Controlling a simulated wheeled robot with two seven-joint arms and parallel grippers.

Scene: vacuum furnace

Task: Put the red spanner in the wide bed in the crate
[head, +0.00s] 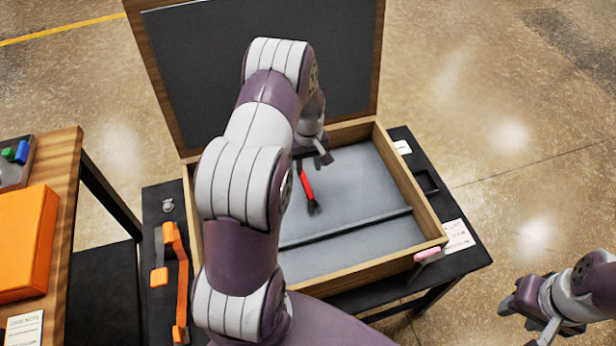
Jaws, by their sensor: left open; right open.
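The red spanner (307,187) has a red handle and a dark head towards the front. It appears to lie on the grey floor of the wide bed (355,180), behind the crate's dark divider. Its far end is partly hidden by my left arm. The wooden crate (413,200) stands open, its lid raised at the back. My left gripper (323,158) is open over the wide bed, close to the spanner's far end. I cannot tell whether they touch. My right gripper (524,318) is open and empty, right of the crate.
The crate sits on a black table (472,256) with an orange-handled tool (177,275) at its left and a pink-handled item (428,255) at its front right. A wooden table (65,165) at the left holds an orange case (22,240). The front narrow bed looks empty where visible.

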